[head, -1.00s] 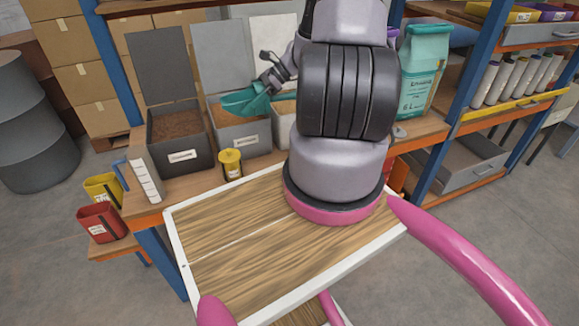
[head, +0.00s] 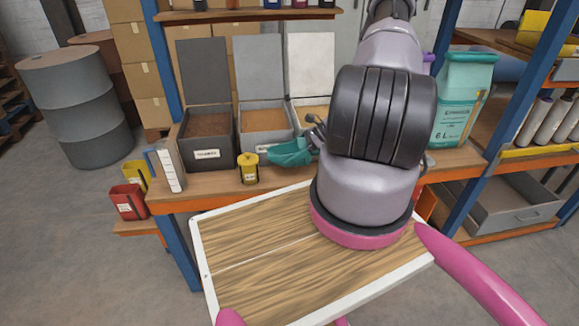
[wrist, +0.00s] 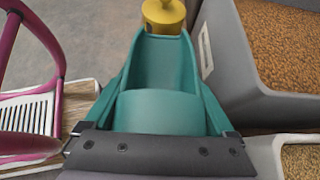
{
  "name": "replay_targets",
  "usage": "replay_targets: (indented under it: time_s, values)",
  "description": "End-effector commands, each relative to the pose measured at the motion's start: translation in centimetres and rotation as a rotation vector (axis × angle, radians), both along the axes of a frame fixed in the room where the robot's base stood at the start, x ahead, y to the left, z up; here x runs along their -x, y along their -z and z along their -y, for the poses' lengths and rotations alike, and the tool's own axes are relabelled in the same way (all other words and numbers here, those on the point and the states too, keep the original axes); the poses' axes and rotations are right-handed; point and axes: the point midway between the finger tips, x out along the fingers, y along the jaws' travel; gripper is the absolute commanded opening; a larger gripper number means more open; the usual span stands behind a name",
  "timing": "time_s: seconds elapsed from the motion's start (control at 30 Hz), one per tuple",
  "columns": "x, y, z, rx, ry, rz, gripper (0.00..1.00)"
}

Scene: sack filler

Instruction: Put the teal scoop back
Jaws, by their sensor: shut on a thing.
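The teal scoop (head: 290,153) is low in front of the middle and right bins, near the bench's front edge. I cannot tell whether it touches the bench. My gripper (head: 314,137) is shut on it, partly hidden behind my arm. In the wrist view the scoop (wrist: 158,62) points away from my gripper (wrist: 155,135), and its visible inside looks empty. A yellow canister (head: 247,169) stands on the bench left of the scoop. It shows just beyond the scoop's tip in the wrist view (wrist: 163,16).
Open-lidded bins stand behind: a dark one (head: 207,156) with brown fill, a grey one (head: 262,144) and a pale one (head: 299,101). A teal bag (head: 462,100) stands right. A wooden-topped tray (head: 270,255) is in front.

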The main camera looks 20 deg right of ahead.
Motion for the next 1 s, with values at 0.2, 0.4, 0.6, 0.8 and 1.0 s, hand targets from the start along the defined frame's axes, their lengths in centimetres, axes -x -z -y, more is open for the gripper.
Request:
replay_targets:
  time_s: [0.2, 0.4, 0.6, 0.8, 1.0]
  values:
    - [0.0, 1.7, 0.0, 0.000, -0.001, 0.001, 0.00]
    - [0.0, 4.4, 0.0, 0.000, 0.001, -0.001, 0.00]
    - [0.0, 5.4, 0.0, 0.001, -0.001, 0.001, 0.00]
    - [0.0, 5.6, 0.0, 0.000, -0.001, 0.001, 0.00]
    - [0.0, 5.7, 0.0, 0.000, -0.001, 0.001, 1.00]
